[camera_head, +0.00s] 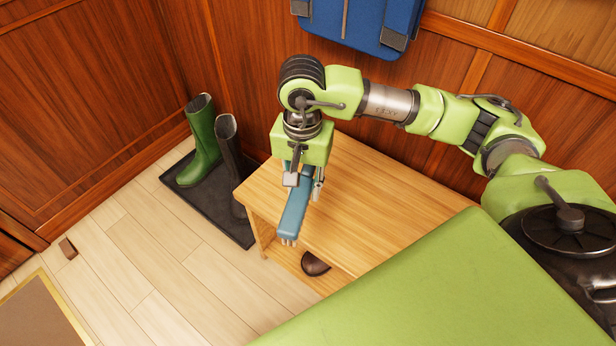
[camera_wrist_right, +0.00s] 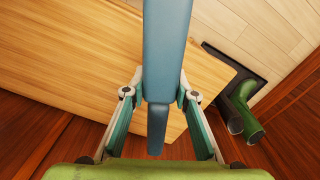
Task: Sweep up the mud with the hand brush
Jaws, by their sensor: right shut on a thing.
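My right gripper (camera_head: 304,184) points down above the left end of the wooden bench. It is shut on the blue hand brush (camera_head: 295,212), which slants down past the bench's front edge with pale bristle tips at its low end. In the right wrist view the brush (camera_wrist_right: 167,50) runs between the two fingers of the gripper (camera_wrist_right: 160,96). No patch is clearly recognisable as mud. A small brown block-like piece (camera_head: 68,248) lies on the floor at the left; I cannot tell what it is. My left gripper is not in view.
The wooden bench (camera_head: 365,190) stands against the panelled wall, a brown rounded object (camera_head: 315,264) below its top. A framed mat (camera_head: 38,318) lies lower left. Floor between is clear.

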